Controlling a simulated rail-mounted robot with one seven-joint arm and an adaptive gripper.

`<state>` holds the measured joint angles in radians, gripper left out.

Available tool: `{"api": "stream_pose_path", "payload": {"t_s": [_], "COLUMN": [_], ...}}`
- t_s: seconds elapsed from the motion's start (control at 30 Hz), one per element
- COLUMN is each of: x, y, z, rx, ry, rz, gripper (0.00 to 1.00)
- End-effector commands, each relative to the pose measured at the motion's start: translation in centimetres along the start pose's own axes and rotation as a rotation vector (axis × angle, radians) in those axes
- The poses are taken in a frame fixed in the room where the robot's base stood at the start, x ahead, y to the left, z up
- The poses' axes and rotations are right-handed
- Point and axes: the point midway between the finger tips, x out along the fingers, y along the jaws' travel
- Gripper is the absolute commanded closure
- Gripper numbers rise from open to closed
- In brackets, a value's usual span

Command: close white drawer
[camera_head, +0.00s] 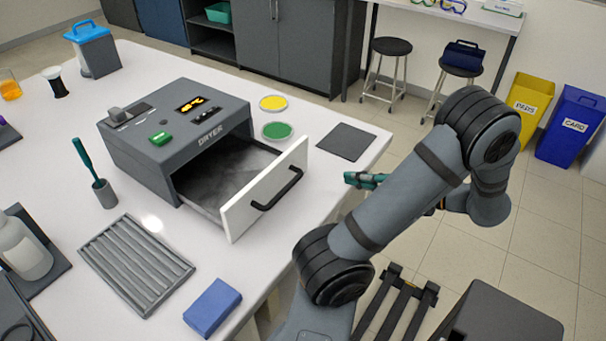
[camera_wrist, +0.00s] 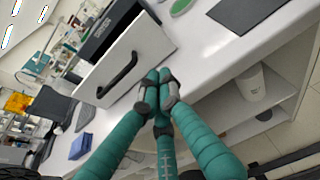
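The white drawer (camera_head: 266,188) is pulled well out of the grey dryer box (camera_head: 178,135) on the table. Its white front with a black bar handle (camera_head: 277,190) faces right, and its dark inside shows. In the wrist view the drawer front (camera_wrist: 150,50) and handle (camera_wrist: 118,76) are ahead of my gripper. My gripper (camera_head: 348,178) has teal fingers and is to the right of the drawer front, apart from it in the head view. In the wrist view the fingertips (camera_wrist: 158,92) are drawn together with nothing seen between them, and they cover a bit of the drawer's lower edge.
A blue block (camera_head: 212,308) and a ridged grey tray (camera_head: 136,265) lie in front of the drawer. A dark mat (camera_head: 346,141), a yellow dish (camera_head: 273,103) and a green dish (camera_head: 277,131) lie behind it. The table's right edge runs below my gripper.

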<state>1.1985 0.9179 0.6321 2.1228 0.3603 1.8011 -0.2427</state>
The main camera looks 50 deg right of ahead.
Motion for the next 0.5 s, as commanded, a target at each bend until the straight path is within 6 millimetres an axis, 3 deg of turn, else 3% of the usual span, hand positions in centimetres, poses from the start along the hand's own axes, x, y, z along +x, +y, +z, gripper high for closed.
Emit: {"api": "stream_pose_path", "payload": {"t_s": [0.3, 0.5], "x": [6.7, 9.9], "y": [0.1, 0.1], "z": [0.1, 0.8], "rx": [0.002, 0.001], "ry": [-0.002, 0.0], "rz": [0.005, 0.003], "gripper": [1.0, 1.0]}}
